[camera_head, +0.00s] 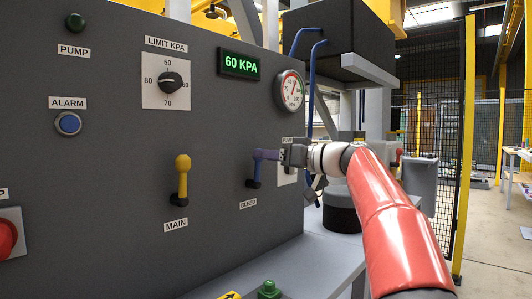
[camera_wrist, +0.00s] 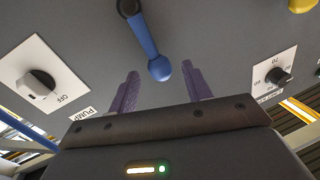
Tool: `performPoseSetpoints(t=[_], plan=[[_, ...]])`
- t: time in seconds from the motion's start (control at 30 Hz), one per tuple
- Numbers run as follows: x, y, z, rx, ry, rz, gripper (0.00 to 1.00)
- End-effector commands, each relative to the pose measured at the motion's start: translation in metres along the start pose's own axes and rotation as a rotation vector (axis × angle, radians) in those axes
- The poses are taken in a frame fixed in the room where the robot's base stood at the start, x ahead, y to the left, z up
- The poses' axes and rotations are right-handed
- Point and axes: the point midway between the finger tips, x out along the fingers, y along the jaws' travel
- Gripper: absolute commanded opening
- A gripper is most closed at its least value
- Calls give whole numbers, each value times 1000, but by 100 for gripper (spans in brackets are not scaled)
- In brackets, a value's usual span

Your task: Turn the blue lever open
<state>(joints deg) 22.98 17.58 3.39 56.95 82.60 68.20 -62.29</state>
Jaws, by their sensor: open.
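The blue lever (camera_head: 252,182) is on the grey panel above the BLEED label, and my gripper hides part of it in the head view. In the wrist view the blue lever (camera_wrist: 147,42) runs from its dark pivot at the top down to a round knob. My gripper (camera_wrist: 161,75) is open, with a purple finger on each side of the knob and visible gaps between. In the head view my gripper (camera_head: 266,154) reaches in from the right at the lever's upper end.
The yellow MAIN lever (camera_head: 182,178) stands upright to the left. The panel also has a limit dial (camera_head: 171,81), a gauge (camera_head: 290,91), a display (camera_head: 239,65) reading 60 KPA and a blue alarm button (camera_head: 68,123). A pump knob (camera_wrist: 38,84) shows OFF. A grey ledge (camera_head: 318,258) lies below.

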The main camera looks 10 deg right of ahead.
Motion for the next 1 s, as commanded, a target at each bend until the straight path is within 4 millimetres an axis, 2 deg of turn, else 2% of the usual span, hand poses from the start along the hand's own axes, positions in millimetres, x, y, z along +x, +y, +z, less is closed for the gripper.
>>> performPoseSetpoints(t=[0.13,0.4,0.77,1.0], plan=[[10,0,0,0,-1,-1,49],[12,0,0,0,0,1,49],[12,0,0,0,-1,1,2],[12,0,1,-3,-1,1,0]])
